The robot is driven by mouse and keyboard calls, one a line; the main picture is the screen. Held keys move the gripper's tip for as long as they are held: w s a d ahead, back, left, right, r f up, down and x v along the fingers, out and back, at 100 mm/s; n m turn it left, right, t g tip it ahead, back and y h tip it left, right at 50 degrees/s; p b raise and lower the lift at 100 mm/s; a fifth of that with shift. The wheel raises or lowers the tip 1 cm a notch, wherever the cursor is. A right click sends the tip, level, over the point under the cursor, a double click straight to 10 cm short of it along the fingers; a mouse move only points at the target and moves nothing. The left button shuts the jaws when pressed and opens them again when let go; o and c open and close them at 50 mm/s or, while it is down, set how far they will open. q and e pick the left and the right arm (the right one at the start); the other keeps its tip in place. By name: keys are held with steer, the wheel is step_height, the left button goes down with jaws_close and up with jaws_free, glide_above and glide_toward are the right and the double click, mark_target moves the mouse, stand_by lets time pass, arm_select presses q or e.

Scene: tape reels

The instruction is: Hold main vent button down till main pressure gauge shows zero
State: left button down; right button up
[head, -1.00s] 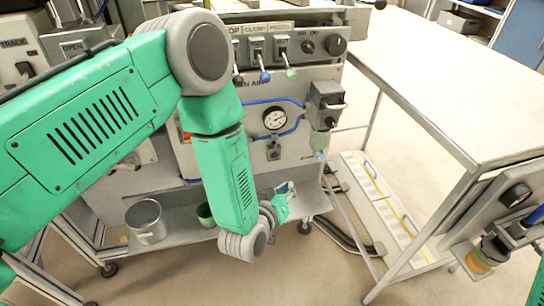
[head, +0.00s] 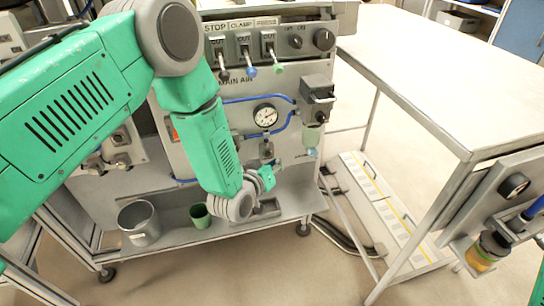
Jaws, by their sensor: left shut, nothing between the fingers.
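The main pressure gauge (head: 265,115) is a round white dial on the grey panel, under the "MAIN AIR" label. Its needle is too small to read surely. A small grey valve block (head: 266,149) sits just below the gauge; I cannot tell whether it carries the vent button. My left gripper (head: 267,177) is shut and empty, just below this block in the picture. Its wrist hides part of the lower panel, and I cannot tell whether the fingertips touch anything. My right gripper is out of view.
Toggle levers (head: 249,70) and knobs line the panel top. A regulator (head: 317,98) with blue hoses is right of the gauge. A metal pot (head: 139,222) and green cup (head: 200,215) stand on the lower shelf. A white table (head: 450,80) stands at right.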

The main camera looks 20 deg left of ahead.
arm_select(q)
steer(key=shift+w+a, duration=0.15)
steer(key=shift+a, duration=0.35)
stand_by(1.0)
steer(key=shift+w+a, duration=0.3)
steer(key=shift+a, duration=0.25)
steer(key=shift+d, duration=0.15)
